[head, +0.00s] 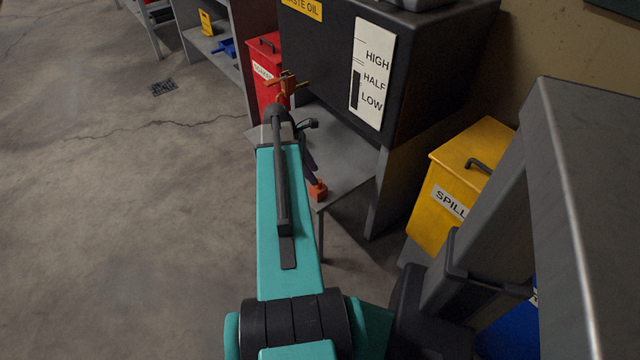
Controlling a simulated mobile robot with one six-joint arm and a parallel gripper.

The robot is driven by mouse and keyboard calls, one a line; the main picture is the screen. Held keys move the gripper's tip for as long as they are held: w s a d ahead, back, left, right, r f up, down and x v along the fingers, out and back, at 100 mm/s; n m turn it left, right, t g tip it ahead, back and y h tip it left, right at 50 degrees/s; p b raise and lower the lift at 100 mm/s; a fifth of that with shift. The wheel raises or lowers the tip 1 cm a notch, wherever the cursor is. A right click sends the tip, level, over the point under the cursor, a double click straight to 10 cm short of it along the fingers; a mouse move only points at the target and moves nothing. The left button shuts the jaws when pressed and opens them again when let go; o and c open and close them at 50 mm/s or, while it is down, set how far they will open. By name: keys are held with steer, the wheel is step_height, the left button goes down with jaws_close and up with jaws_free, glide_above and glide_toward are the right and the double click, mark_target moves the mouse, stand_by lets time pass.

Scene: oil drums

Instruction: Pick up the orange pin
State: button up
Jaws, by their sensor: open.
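A small orange-red piece (318,191) lies at the near edge of the grey table (347,170) under the waste oil tank, just right of my teal arm. It looks like the orange pin, but it is too small to make out its shape fully. My gripper (309,139) is at the far end of the arm, mostly hidden behind the wrist. Dark parts of it seem to show over the table, apart from the orange piece. No held object can be seen.
An orange-brown tap-like fitting (288,86) shows at the tank's (330,65) lower left. A red bin (264,68) stands behind, and a yellow spill bin (455,190) at right. Grey shelving (215,45) is at the back.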

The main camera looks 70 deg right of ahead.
mark_target(319, 188)
steer(key=shift+x, duration=2.4)
steer(key=shift+w, duration=0.1)
steer(key=shift+c, duration=0.5)
jaws_close()
